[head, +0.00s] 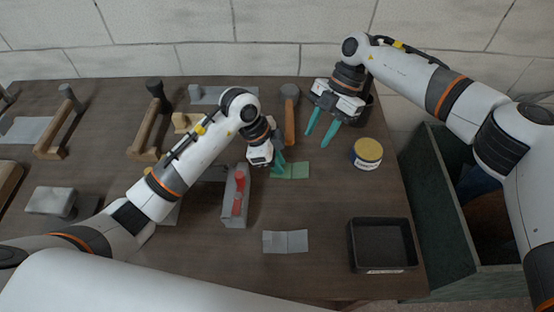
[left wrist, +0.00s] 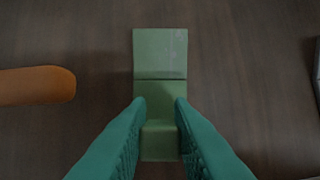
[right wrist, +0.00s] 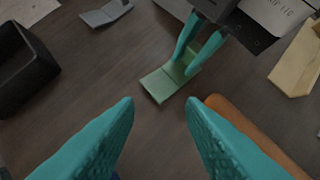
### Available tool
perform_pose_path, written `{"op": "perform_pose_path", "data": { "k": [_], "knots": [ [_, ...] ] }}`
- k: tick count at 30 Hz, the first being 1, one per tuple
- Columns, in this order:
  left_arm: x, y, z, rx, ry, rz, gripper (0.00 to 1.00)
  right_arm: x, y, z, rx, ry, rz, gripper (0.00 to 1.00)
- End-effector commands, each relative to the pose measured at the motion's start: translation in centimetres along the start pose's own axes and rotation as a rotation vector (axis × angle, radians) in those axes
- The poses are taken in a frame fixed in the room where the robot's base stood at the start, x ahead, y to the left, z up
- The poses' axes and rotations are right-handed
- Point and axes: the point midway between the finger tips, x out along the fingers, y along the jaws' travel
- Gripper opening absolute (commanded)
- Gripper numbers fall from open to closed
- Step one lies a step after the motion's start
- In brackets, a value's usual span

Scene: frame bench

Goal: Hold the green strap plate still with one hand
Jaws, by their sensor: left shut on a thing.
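The green strap plate (head: 292,171) lies on the dark wooden bench near the middle. My left gripper (head: 279,168) is shut on its left part in the head view. In the left wrist view the green strap plate (left wrist: 160,52) shows a flat end and a ridge, with my left gripper's teal fingers (left wrist: 160,112) on either side of the ridge. The right wrist view shows the plate (right wrist: 161,84) with the left fingers on its far end. My right gripper (head: 321,132) is open and empty above the bench, behind and right of the plate.
A wooden-handled hammer (head: 289,122) lies behind the plate. A yellow-lidded tin (head: 367,153) and a black tray (head: 382,245) stand to the right. A grey plate (head: 285,241) lies in front. A grey holder with red items (head: 236,197) stands to the left.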

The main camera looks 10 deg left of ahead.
Motion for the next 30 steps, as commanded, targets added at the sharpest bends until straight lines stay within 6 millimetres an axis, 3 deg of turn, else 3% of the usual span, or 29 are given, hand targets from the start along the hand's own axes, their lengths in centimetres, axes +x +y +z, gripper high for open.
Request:
{"op": "perform_pose_path", "data": {
  "k": [11, 18, 23, 30],
  "knots": [
    [-0.1, 0.0, 0.0, 0.0, -0.001, 0.001, 0.0, 0.0, 0.0, 0.0, 0.0, 0.0, 0.0, 0.36],
    [-0.1, 0.0, 0.0, 0.0, -0.001, 0.001, 0.0, 0.9, 0.4, 1.0, 0.032, 0.066, 0.043, 0.0],
    [-0.1, 0.0, 0.0, 0.0, -0.001, 0.001, 0.0, 1.9, 1.1, 2.7, 0.116, 0.241, 0.068, 0.0],
    [-0.1, 0.0, 0.0, 0.0, -0.001, 0.001, 0.0, 1.4, 1.0, 4.6, 0.227, 0.457, -0.03, 0.0]
  ]
}}
